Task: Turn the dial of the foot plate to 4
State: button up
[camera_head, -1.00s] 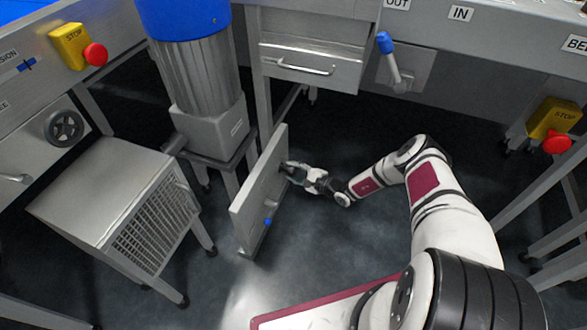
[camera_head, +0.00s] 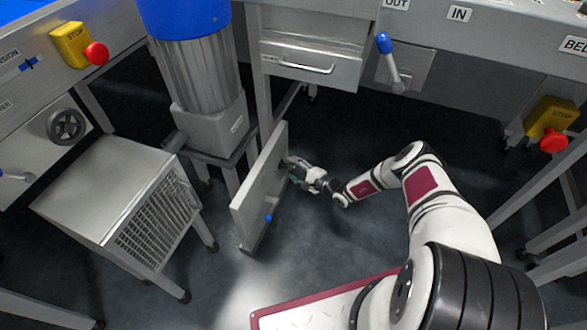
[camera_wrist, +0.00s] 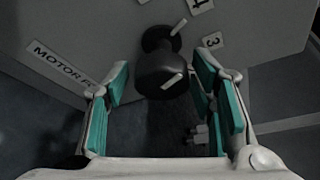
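The foot plate (camera_head: 255,195) is a grey upright panel in the middle of the head view; part of a "MOTOR" label (camera_wrist: 62,66) shows on it in the wrist view. Its dial (camera_wrist: 158,72) is a black knob with a white mark on its end. A white pointer line (camera_wrist: 179,27) at its base slants up and right, toward the side with the 4 (camera_wrist: 197,4) and 3 (camera_wrist: 212,40) labels. My gripper (camera_head: 290,167) is at the plate's right face. In the wrist view its teal-padded fingers (camera_wrist: 161,84) stand open on either side of the knob; contact is unclear.
A blue knob (camera_head: 268,217) sticks out low on the plate. A blue-topped motor (camera_head: 205,80) stands behind it, and a grey box with a grille (camera_head: 110,195) stands to the left. A drawer (camera_head: 312,62) is at the back. Dark floor to the right is free.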

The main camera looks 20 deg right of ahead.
dwell(0.3)
jog(key=shift+s+d+r, duration=0.1)
jog(key=shift+s+d, duration=0.15)
jog(key=shift+d, duration=0.05)
jog(key=v, duration=1.1)
jog(key=shift+s, duration=0.2)
